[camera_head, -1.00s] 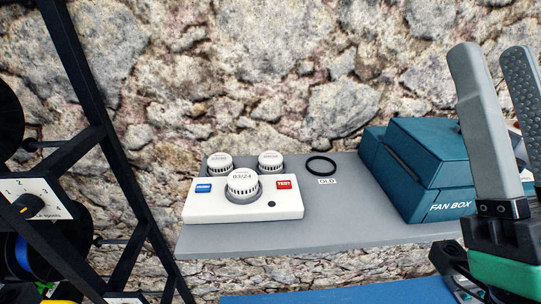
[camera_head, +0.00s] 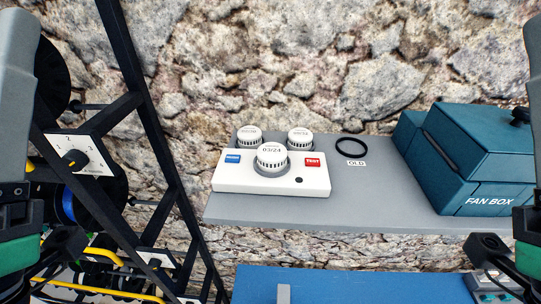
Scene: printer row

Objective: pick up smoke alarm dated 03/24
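The smoke alarm dated 03/24 (camera_head: 272,157) is a round white unit. It sits upright in a round seat on the white test panel (camera_head: 230,185), between a blue button (camera_head: 232,158) and a red TEST button (camera_head: 312,162). Two similar white alarms, one behind left (camera_head: 249,136) and one behind right (camera_head: 300,139), have print too small to read. My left gripper (camera_head: 15,90) is at the left edge and my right gripper (camera_head: 533,70) at the right edge. Each is cut off by the frame, so its opening is hidden. Both are well apart from the alarms.
The panel stands on a grey shelf (camera_head: 380,212) against a stone wall. A black ring (camera_head: 349,148) lies behind an OLD label (camera_head: 356,163). A teal FAN BOX (camera_head: 470,165) stands right. A black rack (camera_head: 160,130) with a numbered dial (camera_head: 76,159) is left. A blue surface (camera_head: 350,285) lies below.

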